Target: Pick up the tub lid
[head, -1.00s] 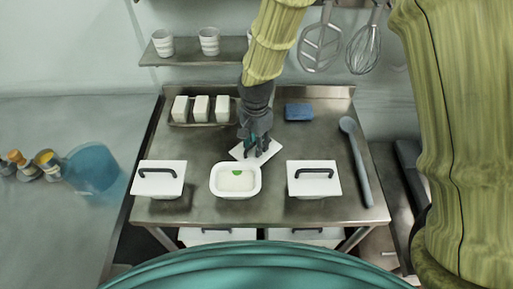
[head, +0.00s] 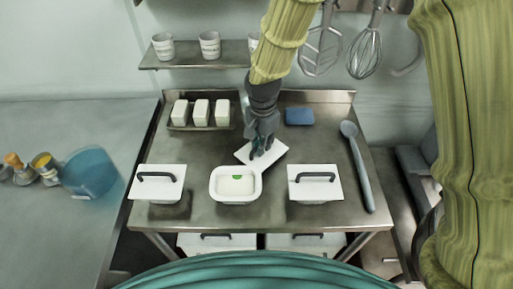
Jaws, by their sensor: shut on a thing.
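The tub lid (head: 274,157) is a flat white plate, turned at an angle, behind and slightly right of the open white tub (head: 214,191) on the steel table. The open tub holds something white with a small green mark. My gripper (head: 262,147) points down over the lid and is shut on it; its fingers hide the lid's middle and whatever they grasp there. I cannot tell whether the lid is clear of the table.
Lidded tubs with dark handles stand at left (head: 158,187) and right (head: 313,189). A tray of white blocks (head: 201,114), a blue sponge (head: 299,115) and a long grey spoon (head: 358,165) are also on the table. Utensils (head: 366,55) hang behind.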

